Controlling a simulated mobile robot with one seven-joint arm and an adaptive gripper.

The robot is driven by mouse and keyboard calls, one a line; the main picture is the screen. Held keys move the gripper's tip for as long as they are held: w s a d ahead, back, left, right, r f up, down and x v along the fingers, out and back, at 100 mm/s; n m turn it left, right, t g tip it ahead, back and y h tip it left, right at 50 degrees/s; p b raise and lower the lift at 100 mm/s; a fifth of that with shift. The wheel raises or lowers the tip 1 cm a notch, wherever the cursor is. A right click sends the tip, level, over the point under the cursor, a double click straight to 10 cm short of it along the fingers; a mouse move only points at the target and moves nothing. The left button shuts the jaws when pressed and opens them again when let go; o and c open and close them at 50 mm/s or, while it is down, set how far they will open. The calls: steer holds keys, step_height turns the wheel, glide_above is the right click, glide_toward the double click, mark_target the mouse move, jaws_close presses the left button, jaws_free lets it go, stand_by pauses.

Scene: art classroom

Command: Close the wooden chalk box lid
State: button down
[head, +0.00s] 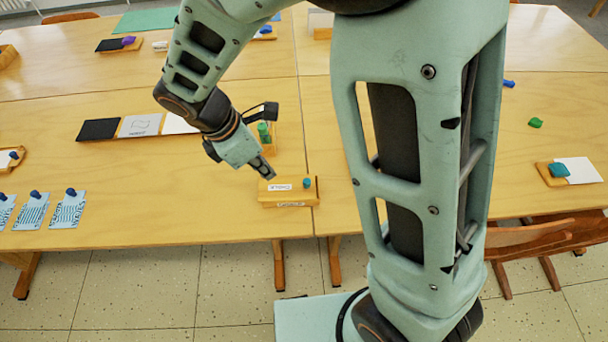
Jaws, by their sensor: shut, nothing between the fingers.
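The wooden chalk box (290,197) sits near the front edge of the table, left of my arm's column. It carries white labels, and a small teal knob or piece (307,183) shows on its top at the right. The top looks flat; I cannot tell from here whether the lid is fully closed. My gripper (268,175) is shut and empty, with its fingertips just above and behind the box's left part. I cannot tell whether the tips touch it. A green object (264,132) shows behind the gripper, partly hidden.
A row of black and white cards (140,125) lies to the left behind the gripper. Blue patterned cards (68,210) with dark blue pieces lie at the front left. A wooden block with a white card (578,170) and a green piece (536,123) lie at the right.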

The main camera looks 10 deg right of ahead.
mark_target(308, 185)
steer(key=shift+a, duration=0.2)
steer(key=b+x, duration=0.1)
steer(key=x, duration=0.8)
steer(key=shift+d+f+b, duration=0.1)
steer(key=shift+f+b, duration=0.2)
steer(key=shift+f, duration=0.1)
steer(key=d, duration=0.1)
steer(key=w+d, duration=0.1)
steer(key=d, duration=0.1)
steer(key=shift+w+f, duration=0.15)
steer(key=shift+w+d+f, duration=0.1)
steer(key=shift+w+d, duration=0.05)
steer(key=shift+d, duration=0.2)
steer(key=shift+w+d, duration=0.1)
steer(key=shift+d, duration=1.15)
